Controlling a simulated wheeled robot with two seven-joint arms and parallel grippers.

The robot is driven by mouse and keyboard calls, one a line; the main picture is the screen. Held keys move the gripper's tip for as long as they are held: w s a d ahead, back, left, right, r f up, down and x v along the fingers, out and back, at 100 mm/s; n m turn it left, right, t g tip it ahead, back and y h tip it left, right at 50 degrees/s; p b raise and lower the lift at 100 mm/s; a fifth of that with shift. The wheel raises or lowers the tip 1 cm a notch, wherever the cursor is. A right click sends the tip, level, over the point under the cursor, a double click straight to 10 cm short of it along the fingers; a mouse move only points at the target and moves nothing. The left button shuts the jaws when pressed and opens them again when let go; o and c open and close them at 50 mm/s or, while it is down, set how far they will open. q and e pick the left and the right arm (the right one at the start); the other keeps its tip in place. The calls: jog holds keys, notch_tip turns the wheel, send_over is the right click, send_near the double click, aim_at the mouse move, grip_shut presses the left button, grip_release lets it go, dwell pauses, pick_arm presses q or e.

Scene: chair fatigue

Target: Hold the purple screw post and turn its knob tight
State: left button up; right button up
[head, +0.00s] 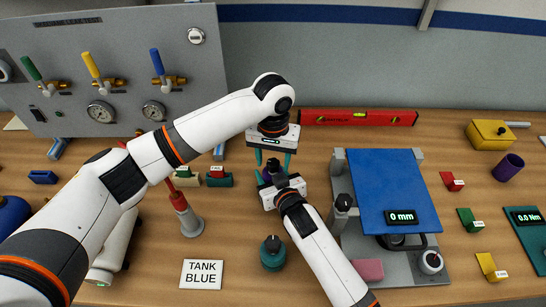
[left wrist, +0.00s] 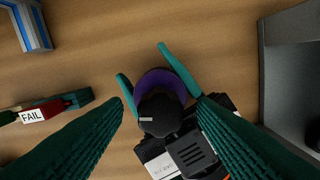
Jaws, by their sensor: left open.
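The purple screw post (left wrist: 162,78) stands upright on the table with a black knob (left wrist: 160,116) on top. The knob carries a pale index line. In the head view the post is mostly hidden between the two grippers. My right gripper (head: 274,174) reaches in from below in the head view. In the left wrist view its teal fingers lie against both sides of the post, below the knob. My left gripper (head: 272,160) points down above the knob. Its fingers are open, one on each side of the knob and apart from it.
A blue plate stand (head: 390,190) reading 0 mm stands close to the right. A red-topped post (head: 183,210) and a FAIL block (head: 217,179) are to the left. A green knobbed post (head: 272,253) and a TANK BLUE card (head: 202,274) are nearer. A red level (head: 358,118) lies behind.

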aim_at(277, 163)
pick_arm(q)
notch_tip(277, 163, up, 12)
dwell(0.6)
jog(key=c, duration=0.3)
jog(key=s+d+f+m+t+y, duration=0.15)
jog(key=d+m+y, duration=0.3)
jog(key=m, duration=1.55)
jog(key=x, duration=1.1)
jog(key=shift+f, duration=0.35)
